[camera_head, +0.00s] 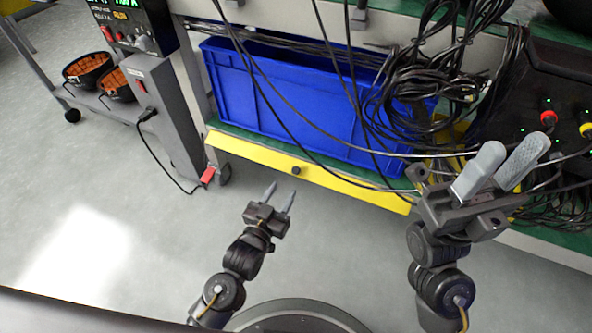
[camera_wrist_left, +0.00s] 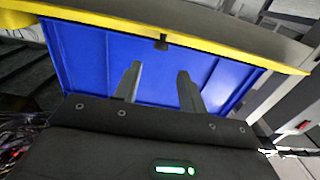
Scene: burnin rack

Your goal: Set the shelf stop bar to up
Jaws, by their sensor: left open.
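The yellow stop bar (camera_head: 250,153) runs along the front edge of the green lower shelf. It sits low, below the blue bin's front face, with a small dark knob (camera_head: 296,170) near its middle. In the left wrist view the bar (camera_wrist_left: 90,20) crosses the top, with the knob (camera_wrist_left: 162,42) just beyond the fingers. My left gripper (camera_head: 279,192) is open and empty, just in front of and below the knob, apart from it. It also shows in the left wrist view (camera_wrist_left: 160,77). My right gripper (camera_head: 512,152) is open and empty at the right, before the cables.
A blue bin (camera_head: 235,95) stands on the green shelf (camera_head: 230,131) behind the bar. Black cables (camera_head: 430,90) hang across the bin and the bar's right part. A grey post (camera_head: 165,110) with a red tag (camera_head: 207,175) stands left. The floor before the bar is clear.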

